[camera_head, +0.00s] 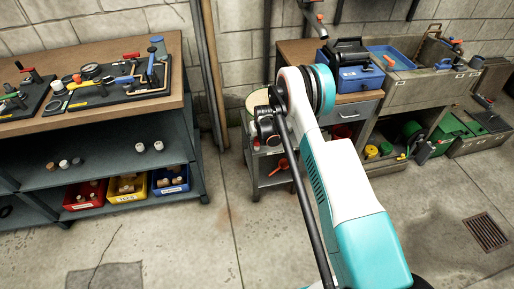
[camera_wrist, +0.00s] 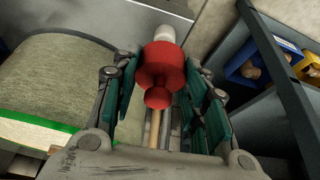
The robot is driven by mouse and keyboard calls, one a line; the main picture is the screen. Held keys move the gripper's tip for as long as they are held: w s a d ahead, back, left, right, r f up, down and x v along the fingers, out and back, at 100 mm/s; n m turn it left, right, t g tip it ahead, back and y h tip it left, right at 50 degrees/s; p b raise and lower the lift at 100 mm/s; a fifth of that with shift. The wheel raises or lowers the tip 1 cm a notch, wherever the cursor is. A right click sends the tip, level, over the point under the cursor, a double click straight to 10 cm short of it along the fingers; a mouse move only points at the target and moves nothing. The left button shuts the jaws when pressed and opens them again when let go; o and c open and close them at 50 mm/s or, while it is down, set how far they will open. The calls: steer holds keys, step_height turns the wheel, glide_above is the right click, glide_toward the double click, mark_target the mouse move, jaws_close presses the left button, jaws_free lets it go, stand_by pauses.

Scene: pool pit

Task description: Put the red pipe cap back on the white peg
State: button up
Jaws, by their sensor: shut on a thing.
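My gripper (camera_wrist: 162,75) is shut on the red pipe cap (camera_wrist: 163,66), which sits between its two green-padded fingers in the wrist view. A rounded white end, which looks like the white peg (camera_wrist: 165,33), shows just past the cap's far side. I cannot tell whether the cap is on it, touching it or only in line with it. In the head view my arm reaches toward the small grey cart, and its wrist (camera_head: 265,125) hides the held cap and the peg.
A wooden-topped workbench (camera_head: 95,57) stands at left, with red (camera_head: 85,194), yellow (camera_head: 121,190) and blue (camera_head: 171,180) bins below. A blue toolbox (camera_head: 352,78) and a sink (camera_head: 430,70) are at back right. A floor drain (camera_head: 487,232) is at right. Open floor lies in front.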

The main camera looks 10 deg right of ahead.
mark_target(257, 144)
steer(key=shift+f+b, duration=0.75)
steer(key=shift+f, duration=1.6)
steer(key=shift+f, duration=0.15)
steer(key=o, duration=1.1)
steer(key=shift+c, duration=0.2)
